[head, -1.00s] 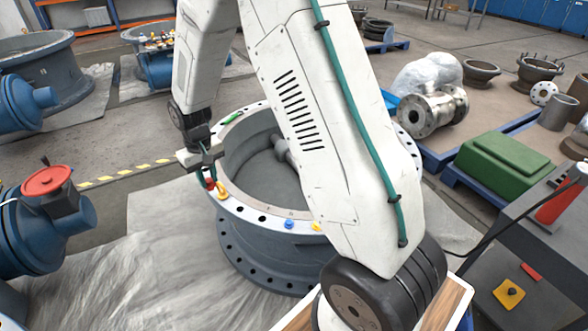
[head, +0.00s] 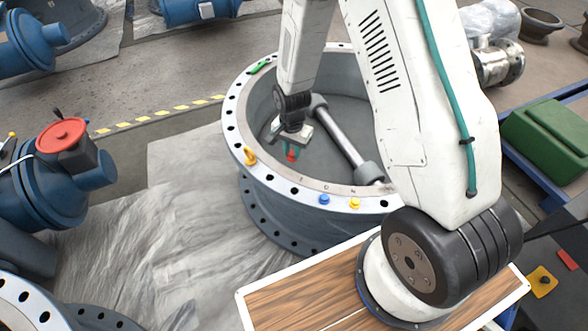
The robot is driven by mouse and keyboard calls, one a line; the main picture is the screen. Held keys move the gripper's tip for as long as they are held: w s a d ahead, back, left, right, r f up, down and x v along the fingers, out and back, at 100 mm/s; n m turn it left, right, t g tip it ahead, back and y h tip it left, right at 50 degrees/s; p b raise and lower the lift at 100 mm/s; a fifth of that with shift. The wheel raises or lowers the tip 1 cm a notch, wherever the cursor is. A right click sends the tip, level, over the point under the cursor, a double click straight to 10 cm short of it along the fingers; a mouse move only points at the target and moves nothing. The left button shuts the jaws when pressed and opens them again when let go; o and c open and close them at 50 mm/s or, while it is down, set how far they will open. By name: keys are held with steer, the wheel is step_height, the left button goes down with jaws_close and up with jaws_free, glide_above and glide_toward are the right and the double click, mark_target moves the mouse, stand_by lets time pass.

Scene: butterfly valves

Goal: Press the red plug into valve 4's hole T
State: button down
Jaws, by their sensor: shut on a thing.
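My gripper (head: 289,143) is shut on the red plug (head: 292,156), which points down below the fingers. In the picture they lie over the grey inner wall of the large round valve (head: 234,117), inside its pale flange ring. The plug looks apart from the flange; its exact height is hard to judge. The flange has a row of dark holes. Small letters are marked on the near part of the ring, too small to read surely, so I cannot tell which hole is T. No valve number is readable.
A blue plug (head: 324,200) and a yellow plug (head: 355,203) sit in the near flange. A shaft (head: 340,135) crosses the bore. A blue valve with a red cap (head: 62,134) stands left.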

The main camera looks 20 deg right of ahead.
steer(key=shift+s+a+f+m, duration=0.15)
steer(key=shift+s+f+m, duration=0.55)
steer(key=shift+f, duration=1.1)
steer(key=shift+s+a+f+m, duration=0.1)
steer(key=shift+s+f+m, duration=0.65)
steer(key=shift+f, duration=1.05)
steer(key=shift+s+a+f+m, duration=0.15)
steer(key=shift+s+f+m, duration=0.55)
steer(key=shift+f, duration=1.1)
steer(key=shift+w+a+f, duration=0.1)
steer(key=shift+w+f, duration=0.05)
steer(key=shift+f, duration=0.8)
steer(key=shift+f, duration=0.25)
steer(key=c, duration=0.7)
jaws_free()
steer(key=shift+o, duration=0.2)
steer(key=shift+r, duration=2.95)
